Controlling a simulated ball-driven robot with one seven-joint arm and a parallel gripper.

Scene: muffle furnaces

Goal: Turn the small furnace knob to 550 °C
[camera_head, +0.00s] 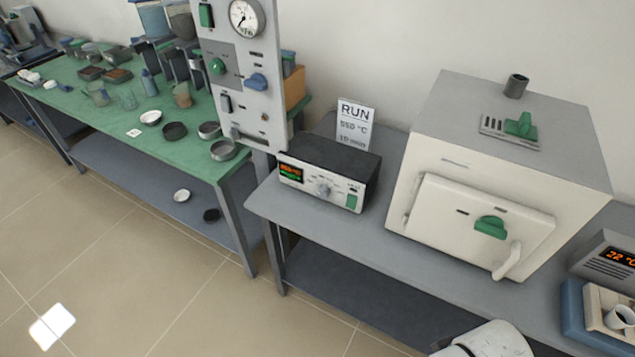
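A small control box (330,172) with a dark top and pale front stands on the grey bench, left of the white furnace (500,160). Its front has an orange and green lit display (291,173), a small grey-blue knob (323,190) at the middle and a green switch (352,201) at the right. The display digits and the knob's pointer are too small to read. A card (355,125) behind the box reads RUN, 550 °C, 10 min. A white rounded part of my arm shows at the bottom edge; my gripper's fingers are out of view.
A tall panel (243,110) with a gauge, switches and a blue knob stands left of the box. The furnace door is shut. At right are an orange readout (615,258) and a blue tray (575,310) with a cup. Bench space before the box is narrow but clear.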

